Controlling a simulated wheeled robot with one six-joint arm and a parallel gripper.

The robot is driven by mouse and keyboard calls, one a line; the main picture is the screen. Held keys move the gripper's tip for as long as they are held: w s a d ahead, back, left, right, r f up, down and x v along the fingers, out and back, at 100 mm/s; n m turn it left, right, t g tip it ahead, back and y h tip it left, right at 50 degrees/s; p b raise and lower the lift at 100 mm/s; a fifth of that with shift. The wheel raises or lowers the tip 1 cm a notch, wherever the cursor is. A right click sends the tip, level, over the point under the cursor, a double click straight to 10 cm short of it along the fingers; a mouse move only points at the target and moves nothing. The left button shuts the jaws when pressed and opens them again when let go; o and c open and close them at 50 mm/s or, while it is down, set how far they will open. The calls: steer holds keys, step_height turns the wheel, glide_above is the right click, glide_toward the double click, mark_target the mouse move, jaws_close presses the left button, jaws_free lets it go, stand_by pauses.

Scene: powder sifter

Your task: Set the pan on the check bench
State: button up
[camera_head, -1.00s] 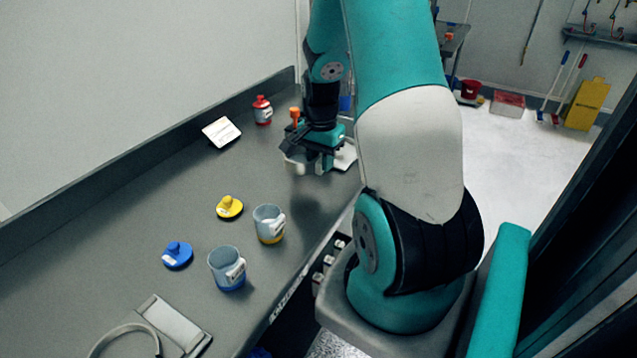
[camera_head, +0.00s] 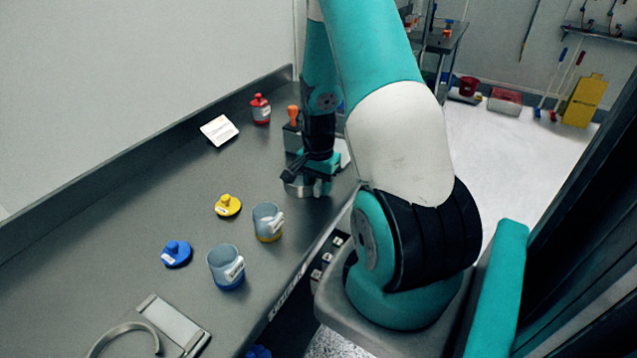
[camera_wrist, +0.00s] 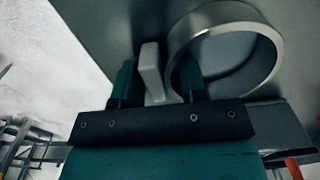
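My gripper (camera_head: 322,187) points down at the pan. In the wrist view my gripper (camera_wrist: 155,80) has its teal fingers apart, one on each side of the tab, with gaps showing. The right finger overlaps the pan's rim. Which surface is the check bench is unclear.
A grey device with an orange knob (camera_head: 293,116) stands behind my gripper. A red bottle (camera_head: 260,109) and white card (camera_head: 219,130) are farther back. Two cups (camera_head: 227,268) (camera_head: 267,222), yellow (camera_head: 228,206) and blue (camera_head: 177,254) lids stand nearer. Another table (camera_head: 440,38) is beyond the floor.

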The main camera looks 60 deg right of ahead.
steer(key=shift+o, duration=0.9)
steer(key=shift+r, duration=0.1)
step_height(320, 180, up, 12)
steer(key=b, duration=0.1)
steer(key=w+a+r+n+t, duration=0.1)
steer(key=w+a+r+n, duration=0.15)
steer(key=a, duration=0.35)
steer(key=w+a+r+n, duration=0.1)
steer(key=a+r+n, duration=0.1)
steer(key=a+n, duration=0.35)
steer(key=s+a+r+n+y, duration=0.1)
steer(key=s+a+n, duration=0.3)
steer(key=a, duration=0.5)
steer(key=s+a+r+n+y, duration=0.1)
steer(key=s+a+r+n, duration=0.3)
steer(key=a+n, duration=0.3)
steer(key=s+a+r+n+g+y, duration=0.1)
steer(key=s+a+n, duration=0.4)
steer(key=a, duration=0.6)
steer(key=shift+s+r+y, duration=0.6)
steer(key=shift+s+r, duration=0.15)
steer(key=shift+r, duration=0.1)
